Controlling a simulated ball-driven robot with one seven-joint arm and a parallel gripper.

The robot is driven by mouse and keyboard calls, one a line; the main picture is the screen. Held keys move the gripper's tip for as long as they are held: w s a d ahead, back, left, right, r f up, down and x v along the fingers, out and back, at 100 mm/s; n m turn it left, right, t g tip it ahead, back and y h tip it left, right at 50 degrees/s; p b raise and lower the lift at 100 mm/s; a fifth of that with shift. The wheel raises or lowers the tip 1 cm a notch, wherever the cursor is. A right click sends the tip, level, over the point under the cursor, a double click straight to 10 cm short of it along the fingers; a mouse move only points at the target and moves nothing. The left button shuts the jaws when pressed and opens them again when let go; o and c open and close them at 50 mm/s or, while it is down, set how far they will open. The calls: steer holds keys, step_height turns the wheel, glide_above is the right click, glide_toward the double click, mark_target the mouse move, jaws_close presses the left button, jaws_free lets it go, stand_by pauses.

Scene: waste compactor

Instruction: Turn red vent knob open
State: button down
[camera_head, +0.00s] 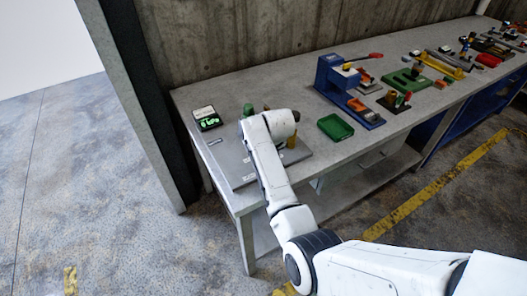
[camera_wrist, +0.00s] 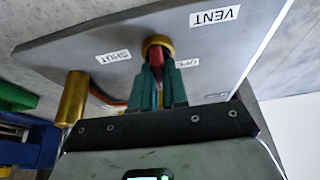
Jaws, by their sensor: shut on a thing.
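In the wrist view the red vent knob (camera_wrist: 158,58) shows as a narrow strip below a brass collar (camera_wrist: 158,42) on the grey panel (camera_wrist: 95,38). My gripper (camera_wrist: 159,75) has its two green fingers closed on either side of the knob. The labels VENT (camera_wrist: 215,17), SHUT (camera_wrist: 113,56) and a partly covered OPEN (camera_wrist: 188,63) are on the panel, seen upside down or tilted. The exact angle of the knob is mostly hidden by the fingers. In the head view the panel (camera_head: 225,160) lies on the bench, and my arm hides the knob and fingertips.
A brass cylinder (camera_wrist: 72,98) stands beside the knob. In the head view a small lit display (camera_head: 206,118) is behind the panel. A green tray (camera_head: 335,127) and a blue press (camera_head: 340,85) stand to the right. Clear floor lies left of the bench.

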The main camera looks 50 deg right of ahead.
steer(key=shift+s+f+n, duration=0.1)
steer(key=shift+f+n, duration=0.1)
steer(key=shift+n, duration=0.1)
steer(key=c, duration=1.1)
jaws_free()
steer(key=shift+c, duration=0.2)
steer(key=shift+r, duration=0.2)
steer(key=shift+r, duration=0.2)
steer(key=v, duration=1)
steer(key=shift+b, duration=0.45)
